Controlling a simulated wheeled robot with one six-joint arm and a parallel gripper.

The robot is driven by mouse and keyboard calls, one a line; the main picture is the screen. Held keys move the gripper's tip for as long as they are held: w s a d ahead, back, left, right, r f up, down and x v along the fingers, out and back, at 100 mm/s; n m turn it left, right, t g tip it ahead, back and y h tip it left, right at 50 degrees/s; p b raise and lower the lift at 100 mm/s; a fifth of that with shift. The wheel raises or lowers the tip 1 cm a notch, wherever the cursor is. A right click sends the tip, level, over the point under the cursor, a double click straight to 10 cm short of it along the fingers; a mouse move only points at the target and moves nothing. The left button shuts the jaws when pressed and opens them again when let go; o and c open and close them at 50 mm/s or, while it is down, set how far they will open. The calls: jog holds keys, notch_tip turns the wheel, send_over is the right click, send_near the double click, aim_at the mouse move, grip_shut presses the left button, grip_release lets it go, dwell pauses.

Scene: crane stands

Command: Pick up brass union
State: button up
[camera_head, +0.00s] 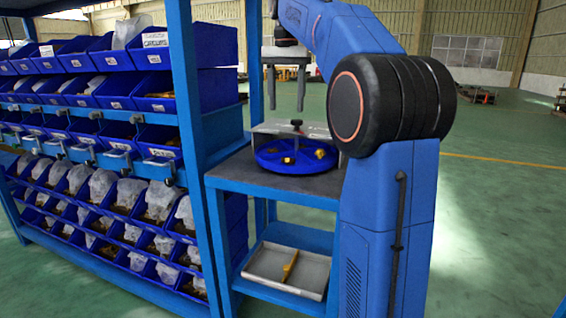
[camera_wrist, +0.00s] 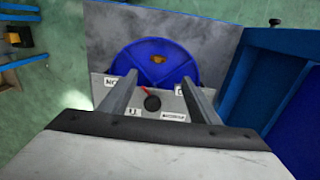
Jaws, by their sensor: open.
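A round blue tray (camera_head: 267,160) sits on a small dark-topped table. It holds small brass pieces: one (camera_head: 288,160) near the front middle and one (camera_head: 320,153) at the right. I cannot tell from their shapes which is the brass union. In the wrist view one brass piece (camera_wrist: 158,59) lies in the blue tray (camera_wrist: 128,62), ahead of the fingertips. My gripper (camera_head: 286,107) is above the tray, fingers pointing down, apart and empty. In the wrist view my gripper (camera_wrist: 160,77) shows its two fingers spread over the labelled panel and tray edge.
A blue rack of bins (camera_head: 100,120) stands close at the left. A lower shelf holds a grey tray (camera_head: 262,262) with a yellow item.

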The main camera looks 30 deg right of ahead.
send_over(288, 158)
jog(key=f, duration=1.1)
jog(key=shift+w+a, duration=0.15)
jog(key=shift+a, duration=0.1)
jog(key=shift+d+f, duration=0.15)
jog(key=shift+f, duration=1.2)
jog(key=shift+d+f, duration=0.1)
jog(key=shift+f, duration=1.25)
jog(key=c, duration=1.2)
